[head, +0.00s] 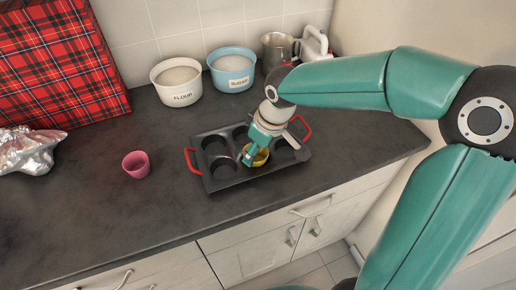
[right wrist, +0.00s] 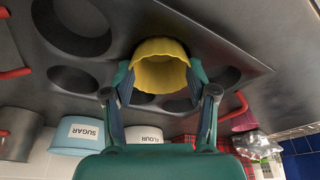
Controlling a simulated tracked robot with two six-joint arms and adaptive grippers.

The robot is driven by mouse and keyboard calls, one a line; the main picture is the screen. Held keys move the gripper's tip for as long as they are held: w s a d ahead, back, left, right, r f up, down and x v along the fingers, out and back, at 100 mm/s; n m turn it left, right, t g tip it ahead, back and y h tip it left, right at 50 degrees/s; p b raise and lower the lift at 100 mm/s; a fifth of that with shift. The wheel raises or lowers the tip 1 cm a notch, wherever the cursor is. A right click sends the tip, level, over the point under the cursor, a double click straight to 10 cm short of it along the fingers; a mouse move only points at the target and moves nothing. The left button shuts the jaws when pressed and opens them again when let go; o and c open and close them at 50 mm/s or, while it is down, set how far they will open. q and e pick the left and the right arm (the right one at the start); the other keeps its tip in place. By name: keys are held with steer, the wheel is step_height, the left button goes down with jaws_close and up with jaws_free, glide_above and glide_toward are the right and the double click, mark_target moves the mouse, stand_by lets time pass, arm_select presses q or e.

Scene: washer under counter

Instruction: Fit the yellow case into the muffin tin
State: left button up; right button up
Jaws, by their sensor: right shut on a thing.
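The yellow case (head: 261,157) is in my right gripper (head: 253,155), at the muffin tin's front row in the head view. In the right wrist view the yellow case (right wrist: 160,68) sits between the two fingers of my right gripper (right wrist: 160,82), which is shut on it. The dark muffin tin (head: 229,183) with red handles lies on the counter under the gripper. The case is over or in the front middle cup; I cannot tell how deep it sits. The tin also shows in the right wrist view (right wrist: 215,45). My left gripper is not in view.
A pink case (head: 136,165) stands on the counter (head: 110,215) left of the tin. Behind are the flour bowl (head: 178,84), the sugar bowl (head: 233,70) and a metal jug (head: 277,50). Crumpled foil (head: 28,150) and a red plaid box (head: 58,65) are at left.

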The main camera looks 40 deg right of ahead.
steer(key=o, duration=0.4)
steer(key=shift+f, duration=0.1)
steer(key=o, duration=0.4)
steer(key=shift+r, duration=0.35)
steer(key=v, duration=1.1)
steer(key=shift+s+r, duration=0.25)
steer(key=shift+r, duration=0.05)
